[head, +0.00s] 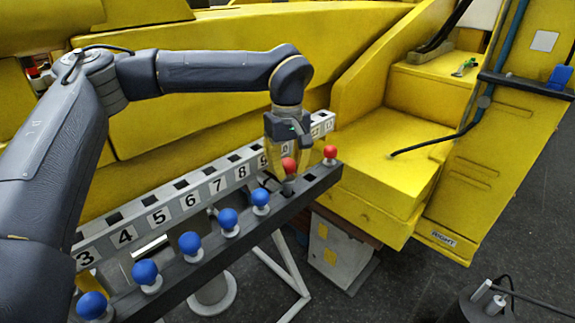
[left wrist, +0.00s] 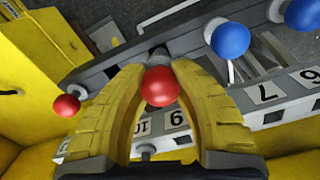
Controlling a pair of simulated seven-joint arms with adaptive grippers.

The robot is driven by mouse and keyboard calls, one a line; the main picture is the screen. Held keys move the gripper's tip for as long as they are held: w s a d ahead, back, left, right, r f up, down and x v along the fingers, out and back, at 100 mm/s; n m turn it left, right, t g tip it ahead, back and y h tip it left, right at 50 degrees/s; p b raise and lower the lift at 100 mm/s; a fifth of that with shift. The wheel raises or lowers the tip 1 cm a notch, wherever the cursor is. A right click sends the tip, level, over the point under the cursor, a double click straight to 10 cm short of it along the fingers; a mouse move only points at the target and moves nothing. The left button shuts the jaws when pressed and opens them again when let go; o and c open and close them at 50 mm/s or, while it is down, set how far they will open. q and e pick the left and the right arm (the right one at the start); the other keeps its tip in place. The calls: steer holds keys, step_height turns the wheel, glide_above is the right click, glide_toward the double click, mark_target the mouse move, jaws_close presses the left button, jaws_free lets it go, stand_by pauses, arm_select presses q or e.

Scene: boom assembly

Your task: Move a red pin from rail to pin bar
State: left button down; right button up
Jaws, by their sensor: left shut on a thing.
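My left gripper (head: 283,172) points down over the far end of the dark rail (head: 225,247). Its yellow fingers are closed around a red pin (head: 288,165), whose round head shows between them in the left wrist view (left wrist: 160,87). I cannot tell whether its lower end is still in the rail. A second red pin (head: 330,151) stands upright at the rail's far end; it also shows in the left wrist view (left wrist: 66,105). The light grey pin bar (head: 203,190), with numbered square holes, runs alongside behind the rail. My right gripper is not in view.
Several blue pins stand along the rail, one of them (head: 261,200) nearest the gripper. Yellow machine bodywork (head: 385,170) rises behind and right of the bars.

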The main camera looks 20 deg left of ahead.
mark_target(288, 178)
arm_select(q)
steer(key=shift+f, duration=1.7)
steer(key=shift+f, duration=0.15)
steer(key=c, duration=1.1)
jaws_free()
step_height(288, 178, up, 12)
